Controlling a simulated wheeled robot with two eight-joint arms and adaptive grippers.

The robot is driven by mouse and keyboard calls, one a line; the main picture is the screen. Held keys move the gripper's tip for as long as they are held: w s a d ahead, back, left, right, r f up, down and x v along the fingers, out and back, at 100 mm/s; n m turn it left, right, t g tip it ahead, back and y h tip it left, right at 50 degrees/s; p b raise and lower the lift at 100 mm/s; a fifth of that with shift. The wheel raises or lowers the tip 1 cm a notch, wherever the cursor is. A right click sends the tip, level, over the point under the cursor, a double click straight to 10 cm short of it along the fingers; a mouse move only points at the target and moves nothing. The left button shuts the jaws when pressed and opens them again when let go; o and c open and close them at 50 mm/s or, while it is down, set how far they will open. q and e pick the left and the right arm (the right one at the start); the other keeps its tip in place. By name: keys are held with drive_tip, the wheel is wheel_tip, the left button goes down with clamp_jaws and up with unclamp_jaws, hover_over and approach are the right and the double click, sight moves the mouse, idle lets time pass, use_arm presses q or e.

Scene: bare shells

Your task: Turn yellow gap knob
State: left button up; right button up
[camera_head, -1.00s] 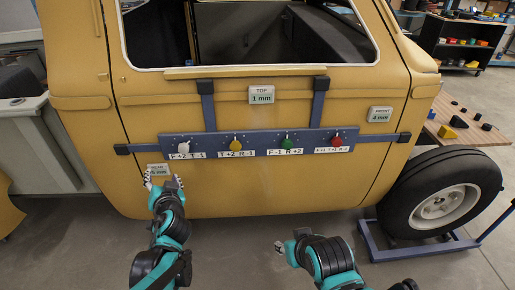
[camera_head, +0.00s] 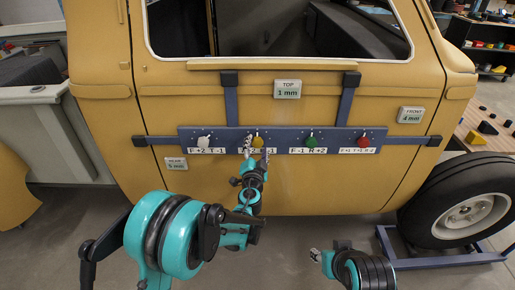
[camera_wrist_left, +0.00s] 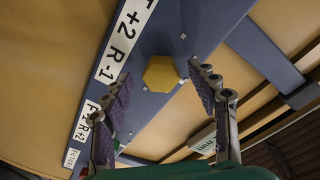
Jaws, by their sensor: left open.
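The yellow knob (camera_head: 258,142) sits on the blue bar (camera_head: 333,136) across the yellow vehicle door, second from the left. My left gripper (camera_head: 257,153) is open in front of it and partly covers its label. In the left wrist view the yellow knob (camera_wrist_left: 161,73) is a six-sided cap between and beyond the two spread fingers (camera_wrist_left: 160,92); I see no contact.
The bar also carries a white knob (camera_head: 204,141), a green knob (camera_head: 310,140) and a red knob (camera_head: 363,141). Gap displays read TOP 1 mm (camera_head: 288,89), FRONT 4 mm (camera_head: 411,115) and REAR, apparently 5 mm (camera_head: 176,164). A wheel (camera_head: 462,205) stands at right.

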use_arm(q)
drive_tip(key=shift+w, duration=0.55)
drive_tip(key=shift+r, duration=0.1)
drive_tip(key=c, duration=1.1)
drive_tip(key=shift+m, duration=0.4)
drive_tip(key=m, duration=0.3)
drive_tip(key=shift+m+g, duration=0.3)
drive_tip(key=shift+m, duration=2)
